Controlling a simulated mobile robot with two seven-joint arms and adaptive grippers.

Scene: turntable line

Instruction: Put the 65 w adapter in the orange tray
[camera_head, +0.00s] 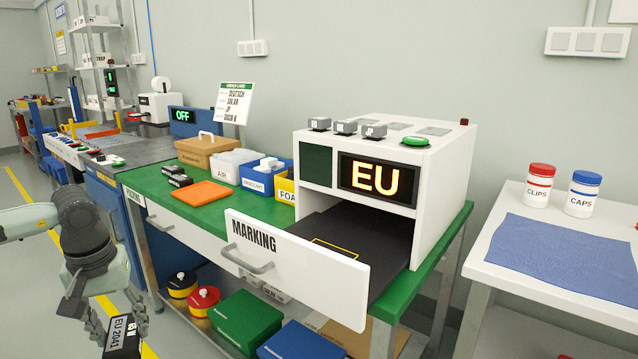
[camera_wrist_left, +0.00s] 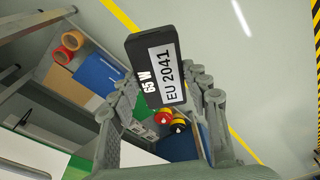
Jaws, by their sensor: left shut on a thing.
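My left gripper (camera_head: 118,322) is at the lower left of the head view, in front of the bench and below its top. It is shut on a black 65 W adapter (camera_head: 124,342) with a white label. In the left wrist view the adapter (camera_wrist_left: 152,68) shows "65 W" and "EU 2041" between the fingers. The flat orange tray (camera_head: 202,193) lies on the green bench top, to the right of and above the gripper. No item shows on it. My right gripper is not in view.
The white marking machine (camera_head: 440,165) shows "EU", and its drawer (camera_head: 290,262) stands open past the bench front. Black adapters (camera_head: 175,175) lie behind the tray. Bins (camera_head: 258,172) and a brown box (camera_head: 207,148) stand behind too. The lower shelf holds boxes (camera_head: 245,318) and tins.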

